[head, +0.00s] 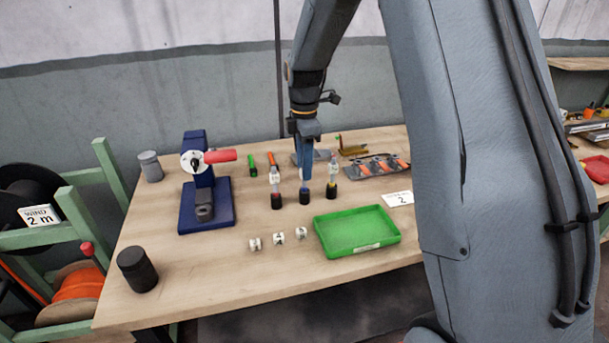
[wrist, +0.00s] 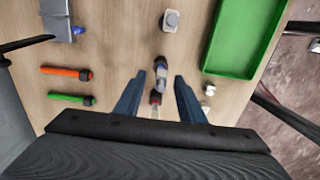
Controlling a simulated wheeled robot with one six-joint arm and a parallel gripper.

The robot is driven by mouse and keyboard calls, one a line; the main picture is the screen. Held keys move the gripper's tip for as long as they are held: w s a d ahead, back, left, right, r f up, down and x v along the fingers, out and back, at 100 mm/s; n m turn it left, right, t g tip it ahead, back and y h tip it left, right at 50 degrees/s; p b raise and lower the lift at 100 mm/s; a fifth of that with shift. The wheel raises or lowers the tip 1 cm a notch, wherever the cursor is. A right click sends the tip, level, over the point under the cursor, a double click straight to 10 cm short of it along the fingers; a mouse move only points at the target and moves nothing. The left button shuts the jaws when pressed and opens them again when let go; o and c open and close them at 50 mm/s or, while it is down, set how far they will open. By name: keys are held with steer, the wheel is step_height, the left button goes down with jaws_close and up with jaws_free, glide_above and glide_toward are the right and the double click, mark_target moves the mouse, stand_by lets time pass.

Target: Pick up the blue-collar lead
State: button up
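Three leads with black ends stand in a row on the table. The blue-collar lead (head: 304,195) is the middle one in the head view, between a red-collar lead (head: 277,199) and a yellow-collar lead (head: 332,188). My gripper (head: 306,165) points down directly over the middle lead and hides its upper part. In the wrist view my gripper (wrist: 159,80) is open, with the blue-collar lead (wrist: 161,70) between its fingertips and a visible gap on each side. The red-collar lead (wrist: 155,98) shows just below it there.
A blue press (head: 205,205) stands at left. Orange (wrist: 66,72) and green (wrist: 71,98) tools lie behind. A dark cylinder (head: 136,268) sits at the front left corner.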

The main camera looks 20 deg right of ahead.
steer(key=shift+s+f+p, duration=0.1)
steer(key=shift+f+p, duration=0.2)
steer(key=shift+f, duration=1.15)
steer(key=shift+c, duration=0.4)
jaws_close()
steer(key=shift+r, duration=0.1)
